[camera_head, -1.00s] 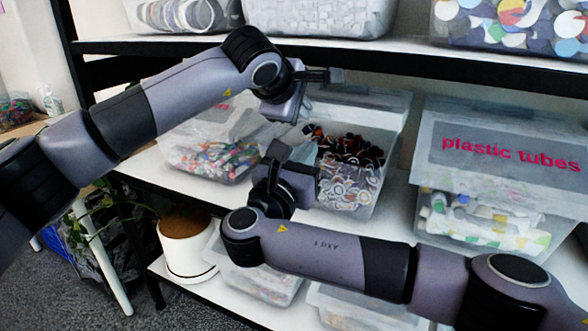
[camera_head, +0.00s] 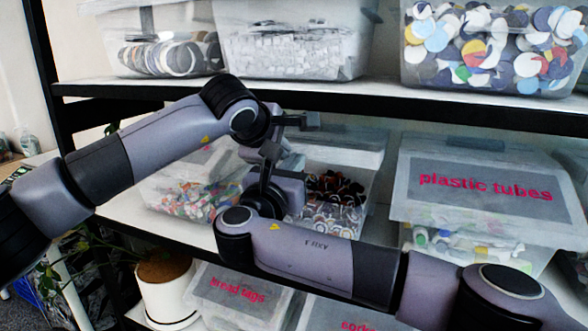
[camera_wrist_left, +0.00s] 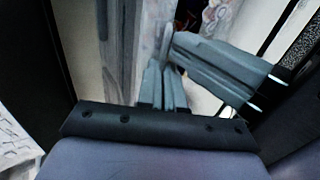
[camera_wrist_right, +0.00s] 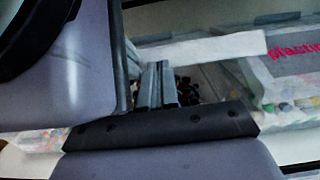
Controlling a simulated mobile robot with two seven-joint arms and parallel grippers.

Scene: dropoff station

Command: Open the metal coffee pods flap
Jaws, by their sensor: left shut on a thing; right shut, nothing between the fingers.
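The coffee pods bin (camera_head: 347,222) is a clear box of dark and pale pods in the middle of the shelf. Its translucent flap (camera_head: 352,150) shows above and behind the pods; how far it is open is hard to tell. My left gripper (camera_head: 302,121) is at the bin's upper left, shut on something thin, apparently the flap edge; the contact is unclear. In the left wrist view, its fingers (camera_wrist_left: 163,80) have a grey gripper part crossing close by. My right gripper (camera_head: 271,150) is shut and empty, just below the left one; its fingers show in the right wrist view (camera_wrist_right: 156,85).
A plastic tubes bin (camera_head: 482,190) stands to the right. Another bin of colourful bits (camera_head: 180,190) is to the left, partly behind my arms. The upper shelf (camera_head: 350,97) runs close above my left arm. A potted plant (camera_head: 165,290) stands below left.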

